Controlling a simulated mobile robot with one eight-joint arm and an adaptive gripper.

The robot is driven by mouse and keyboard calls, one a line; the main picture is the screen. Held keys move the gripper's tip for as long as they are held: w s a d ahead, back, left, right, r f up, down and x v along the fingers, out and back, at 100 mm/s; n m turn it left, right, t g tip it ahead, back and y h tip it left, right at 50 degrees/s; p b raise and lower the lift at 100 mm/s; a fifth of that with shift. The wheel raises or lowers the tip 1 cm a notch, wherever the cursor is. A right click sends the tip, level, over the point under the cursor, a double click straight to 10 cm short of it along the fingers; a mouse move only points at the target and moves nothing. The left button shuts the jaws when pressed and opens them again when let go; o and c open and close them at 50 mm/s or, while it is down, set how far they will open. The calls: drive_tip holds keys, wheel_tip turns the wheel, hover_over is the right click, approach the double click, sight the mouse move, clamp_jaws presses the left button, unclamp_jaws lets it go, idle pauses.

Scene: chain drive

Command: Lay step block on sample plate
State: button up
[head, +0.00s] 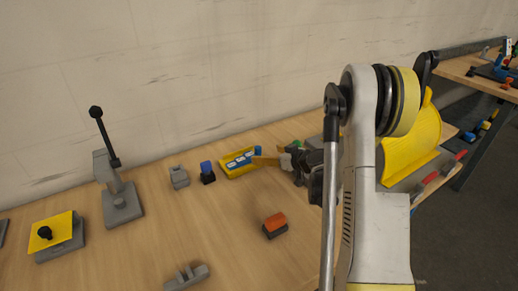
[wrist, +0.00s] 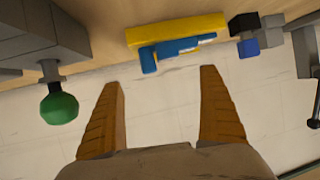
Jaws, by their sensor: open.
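A blue stepped piece (wrist: 178,48), which looks like the step block, lies against a yellow plate or shallow tray (wrist: 190,28) in the wrist view. I take the yellow piece to be the sample plate. In the head view the blue piece (head: 240,159) is on the yellow piece (head: 236,173) near the back of the table. My gripper (wrist: 160,78) is open, with its two orange fingers apart and nothing between them. In the head view my gripper (head: 258,158) is just right of the blue piece; I cannot tell whether they touch.
A small blue-and-black block (head: 207,173) and a grey block (head: 180,177) stand left of the yellow piece. A green knob (wrist: 59,107) is close beside my gripper. An orange-topped block (head: 275,223) is nearer the front. A lever stand (head: 121,203) is farther left.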

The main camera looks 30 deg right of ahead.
drive_tip(key=s+a+r+g, duration=0.2)
drive_tip(key=s+a+r, duration=0.4)
drive_tip(key=a, duration=0.3)
drive_tip(key=s+a+r+g, duration=0.2)
drive_tip(key=s+a+r, duration=0.4)
drive_tip(key=a+r, duration=0.15)
drive_tip(key=s+a+m+g+h, duration=0.1)
drive_tip(key=s+a, duration=0.2)
drive_tip(key=s, duration=0.6)
drive_tip(key=s+a+r+g+h, duration=0.1)
drive_tip(key=s+a, duration=0.2)
drive_tip(key=s, duration=0.6)
drive_tip(key=shift+s+a+m+h+p, duration=0.3)
drive_tip(key=shift+s+a+m+h, duration=0.05)
drive_tip(key=shift+a+m+h, duration=0.05)
